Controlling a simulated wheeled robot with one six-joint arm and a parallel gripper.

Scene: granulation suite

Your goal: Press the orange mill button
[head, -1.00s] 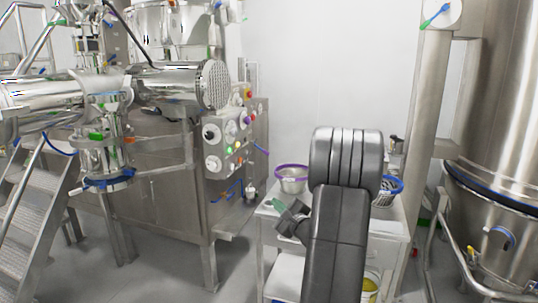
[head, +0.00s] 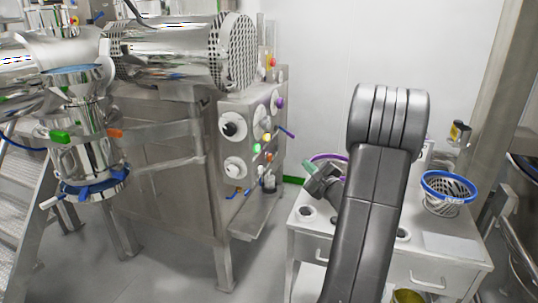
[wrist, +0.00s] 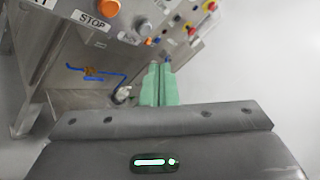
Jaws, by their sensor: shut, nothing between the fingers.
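The steel machine's control panel (head: 250,130) is left of my gripper in the head view. A small orange spot (head: 269,157) shows low on it, beside a green light. In the wrist view, a large orange button (wrist: 104,8) sits at the top left, above a label reading STOP. I cannot tell for sure whether it is the mill button. My gripper (head: 309,166) is shut and empty, right of the panel and apart from it. Its green fingers (wrist: 160,82) lie together in the wrist view, pointing below the row of buttons.
A white cart (head: 305,240) stands under my arm, with a blue-rimmed basket (head: 448,190) and a purple-rimmed bowl (head: 327,158). Blue fittings (wrist: 95,71) show on the machine's side. A steel funnel unit (head: 85,150) stands at the left. The floor before the machine is clear.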

